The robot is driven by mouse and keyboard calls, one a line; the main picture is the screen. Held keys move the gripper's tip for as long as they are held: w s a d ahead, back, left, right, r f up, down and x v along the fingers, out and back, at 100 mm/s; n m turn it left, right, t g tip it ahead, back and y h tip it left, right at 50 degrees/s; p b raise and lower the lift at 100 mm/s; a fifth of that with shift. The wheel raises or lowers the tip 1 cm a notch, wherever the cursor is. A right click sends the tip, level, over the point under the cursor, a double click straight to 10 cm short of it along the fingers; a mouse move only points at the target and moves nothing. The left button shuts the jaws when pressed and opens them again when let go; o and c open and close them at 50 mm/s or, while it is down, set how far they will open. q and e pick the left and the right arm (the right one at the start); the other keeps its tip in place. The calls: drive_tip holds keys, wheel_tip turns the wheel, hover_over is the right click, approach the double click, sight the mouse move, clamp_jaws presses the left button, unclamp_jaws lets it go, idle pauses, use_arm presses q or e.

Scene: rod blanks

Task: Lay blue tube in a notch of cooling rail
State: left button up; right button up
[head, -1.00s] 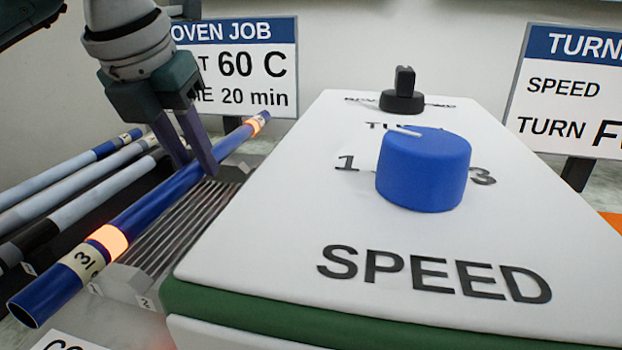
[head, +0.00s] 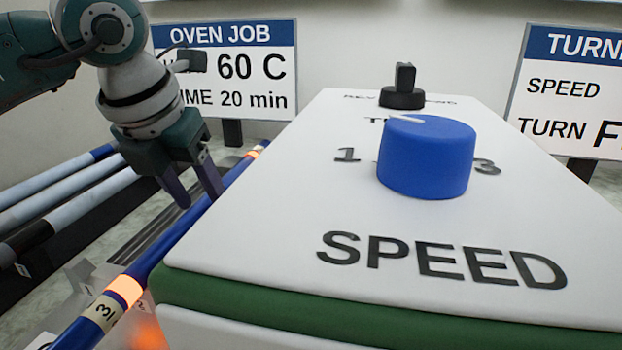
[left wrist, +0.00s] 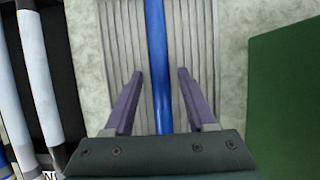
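The blue tube (head: 168,240) has glowing orange bands and a cream label marked 13 near its front end. It lies low along the left side of the white box, which hides part of it. In the left wrist view the tube (left wrist: 157,60) runs straight over a grey ridged metal piece (left wrist: 196,35), apparently the cooling rail. The tube's seating in a notch is not visible. My left gripper (head: 199,203) is above the tube. Its purple fingers (left wrist: 160,78) are open on either side, with a gap to the tube each side. My right gripper is not in view.
A white box (head: 300,200) with a blue speed knob (head: 426,157) and a black switch (head: 403,86) stands close to the right. Several pale tubes (head: 60,188) lie in a dark rack at left. Two signs stand behind, the oven job sign (head: 226,65) and another (head: 570,90).

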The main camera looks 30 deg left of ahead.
use_arm(q)
drive_tip(key=p+v, duration=0.2)
drive_tip(key=v, duration=1)
drive_tip(key=shift+p, duration=0.3)
drive_tip(key=shift+d, duration=0.15)
